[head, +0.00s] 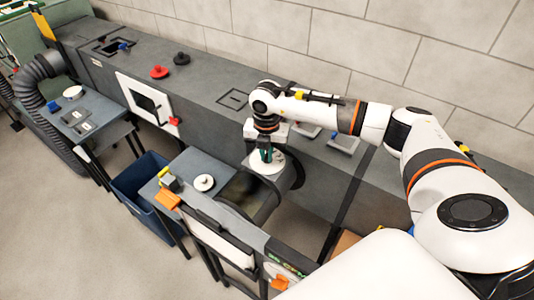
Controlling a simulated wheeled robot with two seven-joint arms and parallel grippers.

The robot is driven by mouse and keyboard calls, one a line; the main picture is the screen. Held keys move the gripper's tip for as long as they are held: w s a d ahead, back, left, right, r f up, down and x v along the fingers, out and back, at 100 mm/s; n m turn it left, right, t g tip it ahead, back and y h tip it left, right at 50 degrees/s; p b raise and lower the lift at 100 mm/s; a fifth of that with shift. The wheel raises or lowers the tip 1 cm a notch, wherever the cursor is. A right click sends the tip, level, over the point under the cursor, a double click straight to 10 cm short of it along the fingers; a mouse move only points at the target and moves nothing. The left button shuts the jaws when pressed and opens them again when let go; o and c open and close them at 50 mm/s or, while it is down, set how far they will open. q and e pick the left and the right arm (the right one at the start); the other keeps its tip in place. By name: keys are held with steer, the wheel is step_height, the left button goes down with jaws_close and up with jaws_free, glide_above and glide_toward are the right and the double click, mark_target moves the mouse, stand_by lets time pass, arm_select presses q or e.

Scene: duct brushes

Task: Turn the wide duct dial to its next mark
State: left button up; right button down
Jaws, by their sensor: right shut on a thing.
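A round white dial plate (258,165) sits on top of the wide dark duct (248,198), at the middle of the head view. My right arm comes in from the right and reaches over the duct. My right gripper (266,155) points down at the dial and is shut on the green grip standing at the dial's middle. The fingers and the grip hide part of the dial's face, and its marks are too small to read. My left gripper is not in view.
A long grey duct with red (159,72) and black knobs runs along the block wall. A small table by the wide duct holds a white disc (204,182), a yellow-green block and an orange block. A blue bin (140,183) stands on the floor beside it.

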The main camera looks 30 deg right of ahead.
steer(key=m, duration=0.3)
steer(key=m+b, duration=0.1)
steer(key=shift+w+a+m, duration=0.1)
steer(key=shift+w+m, duration=0.15)
steer(key=shift+m, duration=0.05)
steer(key=shift+w+m, duration=0.15)
steer(key=shift+m, duration=1.1)
steer(key=shift+w+m, duration=0.15)
steer(key=shift+m, duration=1.1)
steer(key=shift+r, duration=0.1)
steer(key=c, duration=1.5)
jaws_free()
steer(key=shift+r+b, duration=1.8)
steer(key=shift+r, duration=4.15)
steer(key=shift+s+f, duration=0.1)
